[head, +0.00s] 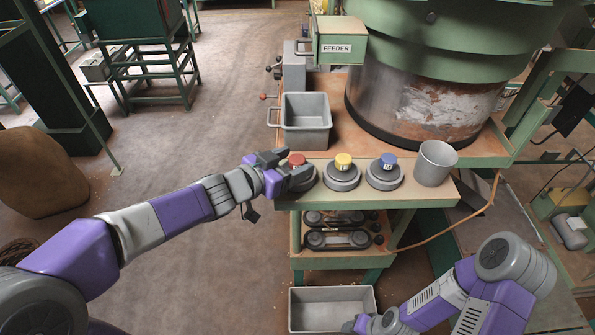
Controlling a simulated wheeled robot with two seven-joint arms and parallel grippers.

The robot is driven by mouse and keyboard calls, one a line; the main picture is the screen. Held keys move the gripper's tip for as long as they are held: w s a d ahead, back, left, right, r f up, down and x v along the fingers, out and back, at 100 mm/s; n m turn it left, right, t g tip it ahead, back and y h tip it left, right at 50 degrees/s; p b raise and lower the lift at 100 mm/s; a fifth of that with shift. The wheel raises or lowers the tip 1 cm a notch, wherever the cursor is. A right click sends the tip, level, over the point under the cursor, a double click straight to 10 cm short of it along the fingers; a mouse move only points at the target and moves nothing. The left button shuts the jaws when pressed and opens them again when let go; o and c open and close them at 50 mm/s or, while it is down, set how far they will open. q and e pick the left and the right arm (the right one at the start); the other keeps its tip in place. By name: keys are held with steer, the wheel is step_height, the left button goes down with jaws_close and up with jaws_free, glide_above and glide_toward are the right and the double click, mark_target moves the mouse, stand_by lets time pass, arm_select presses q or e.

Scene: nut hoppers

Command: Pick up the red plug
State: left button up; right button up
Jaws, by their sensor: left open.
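The red plug (296,159) sits at the left end of a row on the bench's front ledge, on a round grey base partly hidden by my gripper. My left gripper (287,165) is open at the red plug, with its fingers beside it; I cannot tell whether they touch it. A yellow plug (343,161) and a blue plug (388,161) sit on like grey bases to its right. My right arm is low at the right, and its gripper's fingers are not clearly seen near the lower grey bin.
A grey cup (435,163) stands at the ledge's right end. A grey bin (306,120) and a large green hopper (440,40) stand behind. A lower grey bin (332,296) is below the shelf (330,262). Open floor lies to the left.

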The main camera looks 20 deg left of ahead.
mark_target(302, 158)
arm_select(q)
steer(key=w+f, duration=0.1)
steer(key=w+d+b, duration=0.1)
steer(key=shift+w+d+f, duration=0.1)
steer(key=shift+w+f, duration=0.2)
steer(key=shift+f, duration=0.05)
steer(key=shift+w+d, duration=0.2)
steer(key=shift+w, duration=0.15)
steer(key=shift+r, duration=0.1)
steer(key=c, duration=1.2)
